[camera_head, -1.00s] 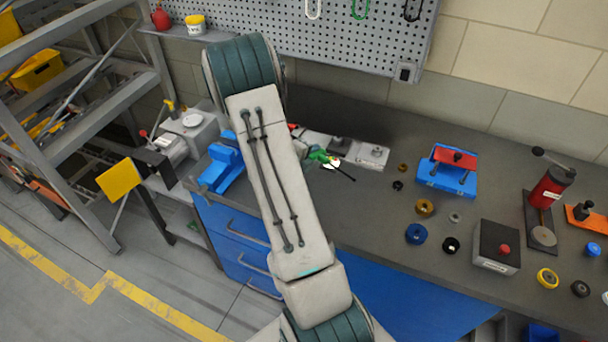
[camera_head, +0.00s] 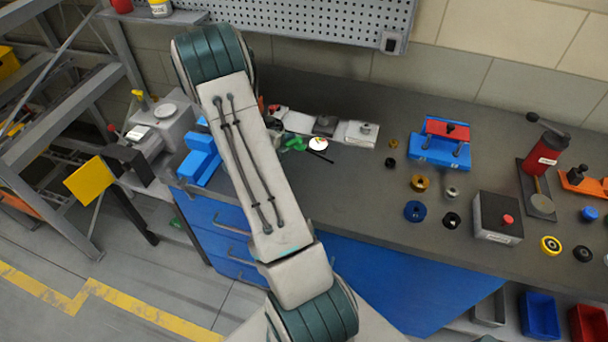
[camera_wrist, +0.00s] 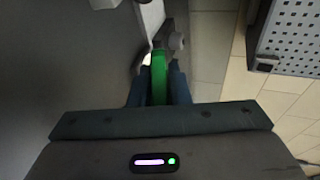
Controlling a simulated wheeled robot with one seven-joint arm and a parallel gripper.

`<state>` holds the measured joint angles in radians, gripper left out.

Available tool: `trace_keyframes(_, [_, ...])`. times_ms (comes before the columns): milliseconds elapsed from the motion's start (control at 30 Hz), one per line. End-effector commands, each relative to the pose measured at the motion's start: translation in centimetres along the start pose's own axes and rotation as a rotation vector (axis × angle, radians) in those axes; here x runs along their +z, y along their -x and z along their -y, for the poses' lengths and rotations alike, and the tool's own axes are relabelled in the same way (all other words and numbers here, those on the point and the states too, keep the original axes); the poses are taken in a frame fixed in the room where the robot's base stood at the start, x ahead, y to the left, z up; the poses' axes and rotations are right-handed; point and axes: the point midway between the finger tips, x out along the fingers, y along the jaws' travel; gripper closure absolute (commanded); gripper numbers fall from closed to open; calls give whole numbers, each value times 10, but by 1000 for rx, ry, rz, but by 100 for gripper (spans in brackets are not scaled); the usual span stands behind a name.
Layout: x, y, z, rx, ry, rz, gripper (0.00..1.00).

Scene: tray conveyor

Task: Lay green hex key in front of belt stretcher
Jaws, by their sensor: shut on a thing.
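My gripper (camera_wrist: 159,88) is shut on the green hex key (camera_wrist: 159,75), which stands out between the two dark fingers in the wrist view. In the head view the green key (camera_head: 294,143) shows just right of my forearm, above the bench, and most of my gripper is hidden. A white round spot and a thin dark rod show beside it. A low grey metal device with blocks (camera_head: 361,134) lies just behind and to the right. It may be the belt stretcher, but I cannot tell for sure. Its pale part (camera_wrist: 152,15) seems to show ahead of the fingers.
A blue fixture with a red plate (camera_head: 440,143), several small rings and a grey box with a red button (camera_head: 497,219) stand to the right on the dark bench (camera_head: 335,205). A blue block (camera_head: 200,160) is at the left. The bench front before the grey device looks clear.

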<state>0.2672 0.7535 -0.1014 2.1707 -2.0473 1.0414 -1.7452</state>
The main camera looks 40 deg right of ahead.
Motion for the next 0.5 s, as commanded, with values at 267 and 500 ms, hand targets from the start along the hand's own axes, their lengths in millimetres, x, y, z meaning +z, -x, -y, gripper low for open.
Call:
trace_keyframes(267, [1, -11, -32, 0, 0, 2, 100])
trace_keyframes(500, [1, -12, -33, 0, 0, 1, 100])
